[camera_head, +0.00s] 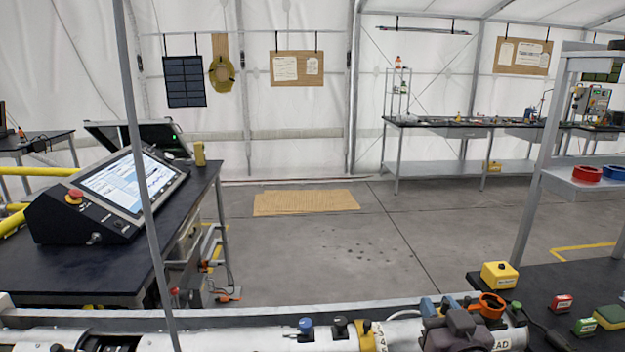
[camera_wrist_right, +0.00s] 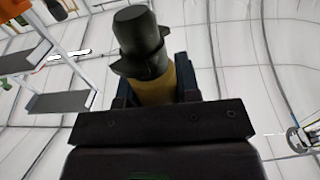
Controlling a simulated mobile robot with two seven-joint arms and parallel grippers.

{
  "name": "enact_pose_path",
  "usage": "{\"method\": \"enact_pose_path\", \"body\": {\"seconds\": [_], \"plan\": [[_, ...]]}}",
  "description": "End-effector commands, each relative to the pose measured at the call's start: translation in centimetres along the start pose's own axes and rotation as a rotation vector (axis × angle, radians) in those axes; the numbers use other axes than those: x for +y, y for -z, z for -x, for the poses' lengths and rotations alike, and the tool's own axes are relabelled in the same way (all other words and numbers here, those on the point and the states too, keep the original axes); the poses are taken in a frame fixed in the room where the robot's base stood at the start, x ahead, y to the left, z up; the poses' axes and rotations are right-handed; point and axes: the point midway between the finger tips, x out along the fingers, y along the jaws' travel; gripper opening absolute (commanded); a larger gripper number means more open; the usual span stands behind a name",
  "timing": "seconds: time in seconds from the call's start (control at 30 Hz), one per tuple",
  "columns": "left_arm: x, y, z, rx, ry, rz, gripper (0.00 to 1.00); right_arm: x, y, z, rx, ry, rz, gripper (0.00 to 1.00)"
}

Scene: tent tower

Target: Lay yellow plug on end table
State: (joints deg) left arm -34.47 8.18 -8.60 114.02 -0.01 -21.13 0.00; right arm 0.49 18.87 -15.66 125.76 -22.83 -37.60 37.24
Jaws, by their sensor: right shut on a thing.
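My right gripper (camera_wrist_right: 160,95) is shut on the yellow plug (camera_wrist_right: 155,92) in the right wrist view. The plug has a yellow body and a black stepped cap that sticks out beyond the jaws; its lower part is hidden by the gripper. In the head view I cannot make out the held plug with certainty. A dark-topped table (camera_head: 70,265) stands at the left and another dark tabletop (camera_head: 540,284) at the lower right; I cannot tell which is the end table. My left gripper is not in view.
A console (camera_head: 110,195) and a small yellow object (camera_head: 199,153) stand on the left table. A yellow box (camera_head: 499,275) and small red and green boxes are on the right tabletop. A long white tube with fittings crosses the bottom. The floor between is mostly clear.

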Motion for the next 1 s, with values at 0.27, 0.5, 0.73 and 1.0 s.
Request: {"method": "enact_pose_path", "body": {"seconds": [0.27,0.5,0.73,1.0], "plan": [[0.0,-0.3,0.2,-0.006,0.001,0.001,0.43,-1.4,-5.4,3.3,-0.003,-0.027,-0.003,0.08],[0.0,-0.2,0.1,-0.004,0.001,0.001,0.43,-1.1,-6.7,4.2,-0.001,-0.038,-0.004,0.08],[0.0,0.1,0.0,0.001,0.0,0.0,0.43,-1.1,-6.7,4.2,0.002,-0.038,-0.002,0.08],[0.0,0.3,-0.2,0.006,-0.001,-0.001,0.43,-1.6,-6.2,4.2,0.004,-0.013,0.002,0.08]]}}
